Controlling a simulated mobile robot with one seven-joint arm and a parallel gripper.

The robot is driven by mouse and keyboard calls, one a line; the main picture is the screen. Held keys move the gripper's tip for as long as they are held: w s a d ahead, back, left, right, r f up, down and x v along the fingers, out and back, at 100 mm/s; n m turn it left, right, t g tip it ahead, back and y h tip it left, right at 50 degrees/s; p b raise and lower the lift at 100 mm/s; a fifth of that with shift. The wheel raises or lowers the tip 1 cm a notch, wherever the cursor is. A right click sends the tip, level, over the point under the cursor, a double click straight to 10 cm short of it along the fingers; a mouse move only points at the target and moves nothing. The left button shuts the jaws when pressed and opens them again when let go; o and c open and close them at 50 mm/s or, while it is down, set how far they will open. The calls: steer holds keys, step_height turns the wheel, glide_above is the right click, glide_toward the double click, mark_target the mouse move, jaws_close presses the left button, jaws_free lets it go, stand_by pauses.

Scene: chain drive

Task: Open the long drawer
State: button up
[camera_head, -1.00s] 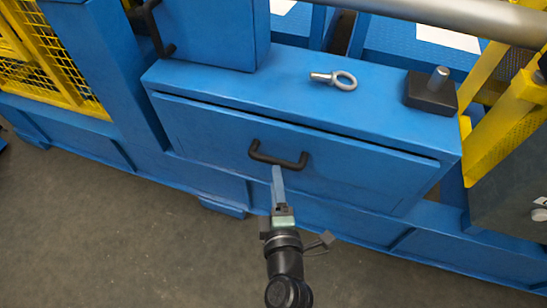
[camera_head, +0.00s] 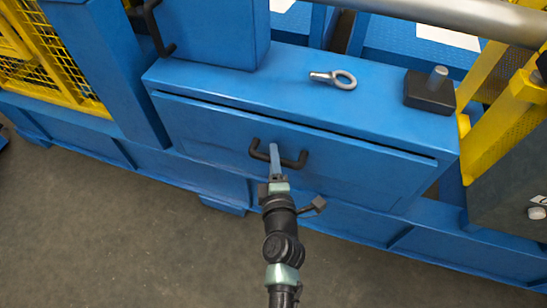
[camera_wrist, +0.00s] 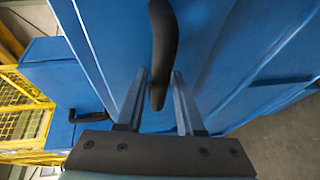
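The long drawer (camera_head: 200,126) is a wide blue front with a black bar handle (camera_head: 296,163) at its middle. A thin dark gap runs along its top edge. My gripper (camera_head: 274,150) reaches the handle from below. In the wrist view, my gripper (camera_wrist: 160,85) has its two fingers apart, with the black handle (camera_wrist: 163,45) between them and space visible on both sides. I cannot tell from the head view whether a finger touches the handle.
A blue cabinet with a black handle (camera_head: 158,28) is at the upper left. Yellow guards flank the unit; the floor (camera_head: 120,235) in front is clear.

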jaws_close()
stand_by(1.1)
